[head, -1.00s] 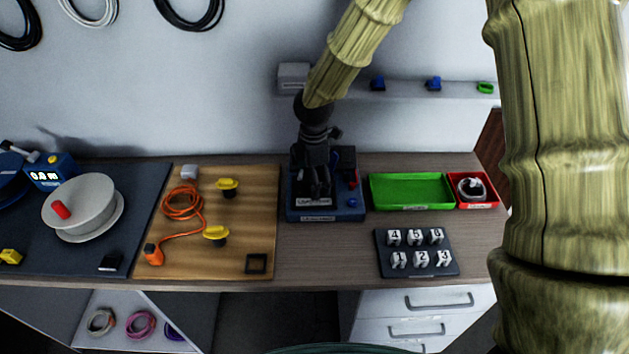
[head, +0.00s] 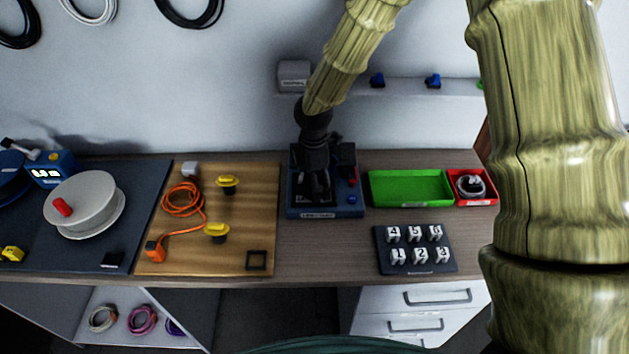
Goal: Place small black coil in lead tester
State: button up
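The lead tester, a dark blue box (head: 350,211) with a label on its front edge, stands at the back middle of the bench in the head view. Red and blue knobs sit on its right side. My gripper (head: 318,188) points down over the tester's dark top plate and hides much of it. The fingers are dark against dark, so I cannot tell whether they are open or shut, or whether they touch the plate. I cannot make out a small black coil at the gripper; any coil there is hidden or too dark to see.
Right of the tester are a green tray (head: 410,188), a red tray (head: 486,201) holding a coiled lead, and a numbered block rack (head: 418,268). On the left, a wooden board (head: 205,255) carries an orange cable and yellow-topped parts. Black coils (head: 190,12) hang on the wall.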

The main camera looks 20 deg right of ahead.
jog(key=shift+r, duration=0.1)
notch_tip(320, 180, up, 12)
jog(key=b, duration=0.2)
dwell(0.5)
